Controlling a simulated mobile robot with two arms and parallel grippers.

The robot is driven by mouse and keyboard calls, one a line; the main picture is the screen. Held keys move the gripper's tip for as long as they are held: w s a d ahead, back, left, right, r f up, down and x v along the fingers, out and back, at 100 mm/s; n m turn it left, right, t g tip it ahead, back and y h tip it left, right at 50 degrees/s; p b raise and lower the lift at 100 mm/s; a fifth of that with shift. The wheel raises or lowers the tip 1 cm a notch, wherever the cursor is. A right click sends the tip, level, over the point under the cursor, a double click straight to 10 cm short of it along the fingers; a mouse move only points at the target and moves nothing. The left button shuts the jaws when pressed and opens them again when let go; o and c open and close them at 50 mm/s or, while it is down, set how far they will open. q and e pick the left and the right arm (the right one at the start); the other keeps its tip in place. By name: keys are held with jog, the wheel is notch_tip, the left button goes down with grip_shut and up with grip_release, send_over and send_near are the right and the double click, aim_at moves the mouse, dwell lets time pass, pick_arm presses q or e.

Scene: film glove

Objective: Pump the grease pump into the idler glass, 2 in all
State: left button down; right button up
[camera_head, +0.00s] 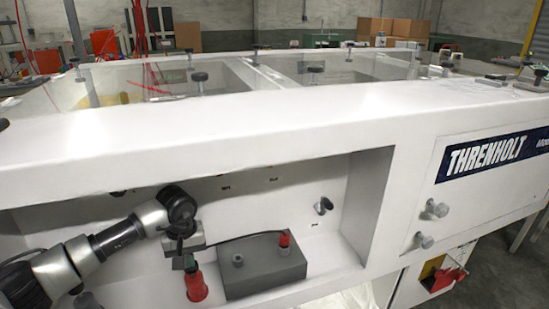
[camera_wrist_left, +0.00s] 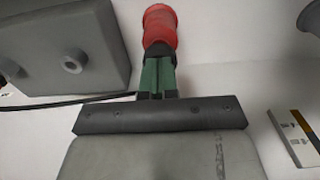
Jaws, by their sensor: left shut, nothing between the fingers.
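My left gripper (camera_head: 190,263) points down inside the white machine's open recess, its green fingers together with nothing between them. A red flared piece (camera_head: 196,286), possibly the grease pump, is right at the fingertips. In the left wrist view the gripper (camera_wrist_left: 158,80) is shut, and the red piece (camera_wrist_left: 160,28) lies just past its tips; I cannot tell whether they touch. A grey block (camera_head: 262,270) with a round knob and a small red-topped fitting (camera_head: 284,242) sits to the right. I cannot tell which part is the idler glass. My right gripper is out of view.
A dark hose (camera_head: 245,236) curves behind the grey block. A black knob (camera_head: 323,205) projects from the recess's back wall. The white machine front (camera_head: 250,130) overhangs the recess. The recess floor right of the block is clear.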

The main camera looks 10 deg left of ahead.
pick_arm(q)
jog(key=shift+f, duration=0.45)
jog(key=shift+r, duration=0.15)
jog(key=shift+r+p, duration=0.95)
jog(key=shift+r, duration=1)
notch_tip(320, 180, up, 6)
jog(key=p, duration=0.3)
